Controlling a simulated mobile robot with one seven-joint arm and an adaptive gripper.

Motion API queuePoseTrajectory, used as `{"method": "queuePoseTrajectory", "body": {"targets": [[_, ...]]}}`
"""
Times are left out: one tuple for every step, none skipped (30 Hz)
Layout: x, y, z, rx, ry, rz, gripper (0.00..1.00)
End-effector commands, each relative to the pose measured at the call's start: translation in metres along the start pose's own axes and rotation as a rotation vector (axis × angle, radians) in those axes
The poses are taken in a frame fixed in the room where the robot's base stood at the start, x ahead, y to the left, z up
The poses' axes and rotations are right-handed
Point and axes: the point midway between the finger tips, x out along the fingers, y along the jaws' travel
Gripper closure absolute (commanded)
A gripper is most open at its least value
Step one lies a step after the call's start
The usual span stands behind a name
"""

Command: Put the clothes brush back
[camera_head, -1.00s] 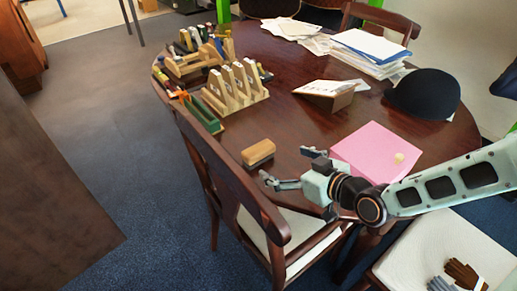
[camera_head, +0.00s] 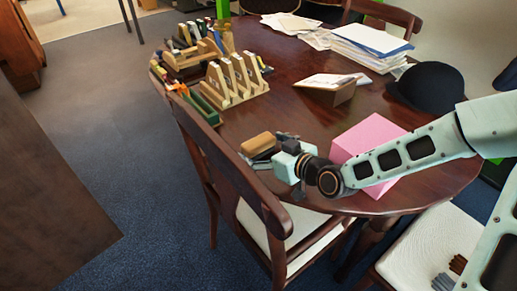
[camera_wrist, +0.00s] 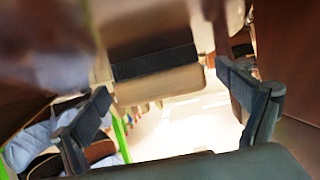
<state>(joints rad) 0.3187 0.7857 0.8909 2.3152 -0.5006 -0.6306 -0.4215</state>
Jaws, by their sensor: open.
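The clothes brush (camera_head: 257,142), a tan wooden block, lies near the table's front left edge. My gripper (camera_head: 268,158) is open, low at the table edge, with its fingers right beside the brush. In the wrist view a tan block with a dark band, which looks like the brush (camera_wrist: 158,86), shows between my gripper's spread fingers (camera_wrist: 168,108). The fingers do not appear closed on it. Whether a finger touches it is hard to tell. A wooden rack with upright dividers (camera_head: 233,86) stands farther back on the left.
A pink box (camera_head: 365,138) stands right of my gripper, under my forearm. A green tray (camera_head: 204,110) lies beside the rack. A dark hat (camera_head: 428,84), a card stand (camera_head: 330,93) and papers (camera_head: 368,48) are behind. A chair back (camera_head: 225,165) rises at the table's left edge.

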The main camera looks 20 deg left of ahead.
Motion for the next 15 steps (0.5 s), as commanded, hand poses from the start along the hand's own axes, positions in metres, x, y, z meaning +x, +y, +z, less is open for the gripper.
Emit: {"method": "queuePoseTrajectory", "body": {"targets": [[0.0068, -0.0001, 0.0012, 0.001, 0.000, -0.001, 0.07], [0.0092, 0.0000, 0.0009, 0.001, 0.000, 0.000, 0.07], [0.0114, 0.0001, 0.0007, 0.001, -0.001, 0.000, 0.07], [0.0124, 0.0002, 0.0006, 0.001, -0.001, 0.000, 0.07], [0.0131, 0.0002, 0.0005, 0.001, -0.001, 0.000, 0.07], [0.0134, 0.0003, 0.0003, 0.001, -0.001, 0.000, 0.07], [0.0134, 0.0004, 0.0002, 0.001, -0.001, 0.001, 0.07], [0.0133, 0.0005, 0.0001, 0.001, -0.001, 0.001, 0.07], [0.0131, 0.0005, 0.0000, 0.001, -0.001, 0.001, 0.07], [0.0131, 0.0005, 0.0000, 0.001, -0.001, 0.001, 0.07], [0.0131, 0.0005, 0.0000, 0.001, -0.001, 0.001, 0.07], [0.0130, 0.0005, 0.0000, 0.001, -0.001, 0.001, 0.11], [0.0130, 0.0005, -0.0001, 0.001, -0.001, 0.001, 0.14], [0.0130, 0.0005, -0.0001, 0.001, -0.001, 0.001, 0.17], [0.0130, 0.0005, -0.0001, 0.001, -0.001, 0.001, 0.22]]}}
